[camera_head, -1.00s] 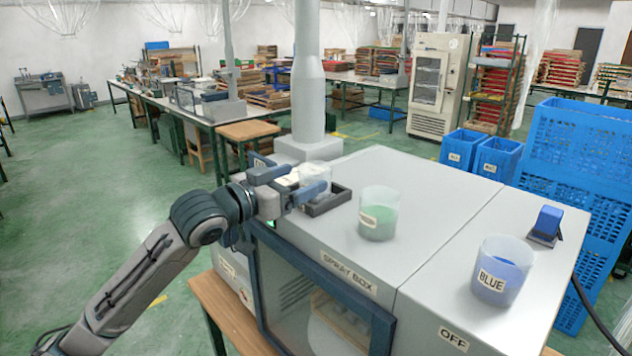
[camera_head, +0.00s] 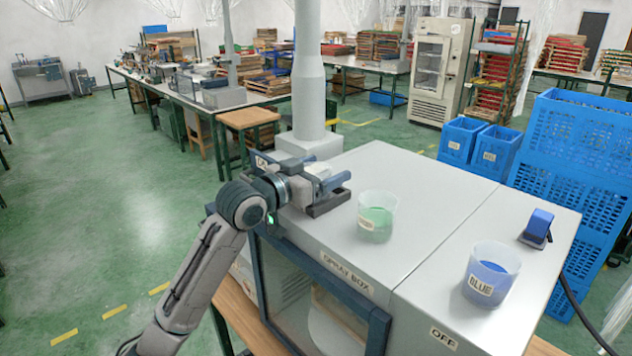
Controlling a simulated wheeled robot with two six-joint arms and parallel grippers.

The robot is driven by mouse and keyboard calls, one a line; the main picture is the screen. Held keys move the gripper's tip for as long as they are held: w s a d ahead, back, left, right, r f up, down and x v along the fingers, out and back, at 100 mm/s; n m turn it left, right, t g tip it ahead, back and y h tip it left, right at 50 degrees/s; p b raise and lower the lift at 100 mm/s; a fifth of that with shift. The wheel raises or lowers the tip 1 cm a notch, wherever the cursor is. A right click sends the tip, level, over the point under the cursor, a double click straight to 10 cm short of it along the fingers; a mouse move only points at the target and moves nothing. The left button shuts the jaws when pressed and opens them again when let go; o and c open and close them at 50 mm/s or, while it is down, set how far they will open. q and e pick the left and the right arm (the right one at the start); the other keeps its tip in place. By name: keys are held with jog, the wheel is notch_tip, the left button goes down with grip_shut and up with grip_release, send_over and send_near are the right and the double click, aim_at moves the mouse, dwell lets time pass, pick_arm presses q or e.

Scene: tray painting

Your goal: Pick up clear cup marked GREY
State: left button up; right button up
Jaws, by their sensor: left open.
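A clear cup with green contents (camera_head: 377,218) and a clear cup marked BLUE (camera_head: 491,274) stand to the right. My right gripper is out of view.
The spray box (camera_head: 400,180) has a framed window at its front. A thick grey column (camera_head: 308,80) rises behind the cup. A blue device (camera_head: 538,225) sits at the right edge of the top. Blue crates (camera_head: 572,150) stand at the right. Free surface lies between the cups.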

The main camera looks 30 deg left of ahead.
pick_arm(q)
jog(key=c, duration=1.2)
jog(key=shift+r, duration=0.15)
jog(key=shift+r+b, duration=0.7)
jog(key=shift+r, duration=0.15)
jog(key=shift+s+r+b, duration=0.35)
jog(key=shift+r+b, duration=0.3)
jog(key=shift+s+r+b, duration=0.3)
jog(key=shift+s+b, duration=1.05)
jog(key=shift+s, duration=1.2)
jog(key=shift+s+r+b, duration=0.25)
jog(key=shift+s+b, duration=1.15)
jog(key=shift+s, duration=1.1)
jog(key=shift+s+r+b, duration=0.3)
jog(key=shift+s+b, duration=1.05)
jog(key=shift+s, duration=1.2)
